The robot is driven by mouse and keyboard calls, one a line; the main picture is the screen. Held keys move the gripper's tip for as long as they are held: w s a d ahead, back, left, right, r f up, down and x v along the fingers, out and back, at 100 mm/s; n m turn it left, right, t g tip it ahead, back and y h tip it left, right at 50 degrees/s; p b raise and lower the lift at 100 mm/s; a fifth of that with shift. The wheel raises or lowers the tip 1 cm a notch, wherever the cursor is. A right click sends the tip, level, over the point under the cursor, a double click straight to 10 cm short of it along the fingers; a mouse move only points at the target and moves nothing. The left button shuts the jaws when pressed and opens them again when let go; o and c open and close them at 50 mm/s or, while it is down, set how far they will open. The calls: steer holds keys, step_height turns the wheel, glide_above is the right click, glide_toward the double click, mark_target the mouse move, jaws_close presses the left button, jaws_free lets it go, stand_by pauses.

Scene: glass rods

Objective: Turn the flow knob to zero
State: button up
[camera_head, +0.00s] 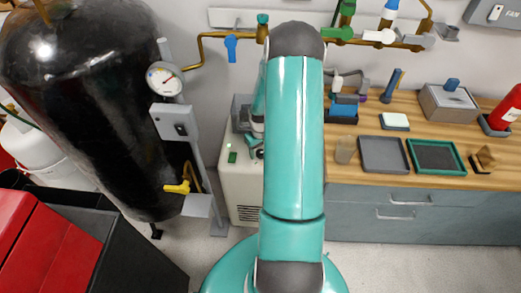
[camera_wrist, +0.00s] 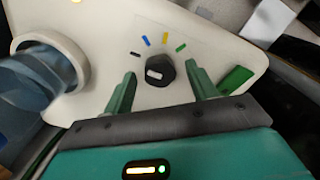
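The flow knob (camera_wrist: 157,74) is a dark round knob with a white mark on its face, seen in the wrist view on a pale panel (camera_wrist: 108,58). Short black, blue, yellow and green marks curve around its far side. The knob's white mark lies toward its left side; which mark it lines up with is hard to tell. My gripper (camera_wrist: 160,69) is open, one green finger on each side of the knob, with gaps visible on both sides. In the head view my arm hides the knob, and the beige unit (camera_head: 244,185) stands beside it.
A clear bluish tube in a white ring (camera_wrist: 82,62) is left of the knob in the wrist view. A green block (camera_wrist: 236,79) sits right of the right finger. In the head view a black tank (camera_head: 85,110) stands left and a wooden bench (camera_head: 350,165) right.

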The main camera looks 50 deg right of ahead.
mark_target(260, 152)
steer(key=shift+r, duration=0.1)
step_height(260, 152, up, 14)
steer(key=shift+f, duration=0.2)
stand_by(0.7)
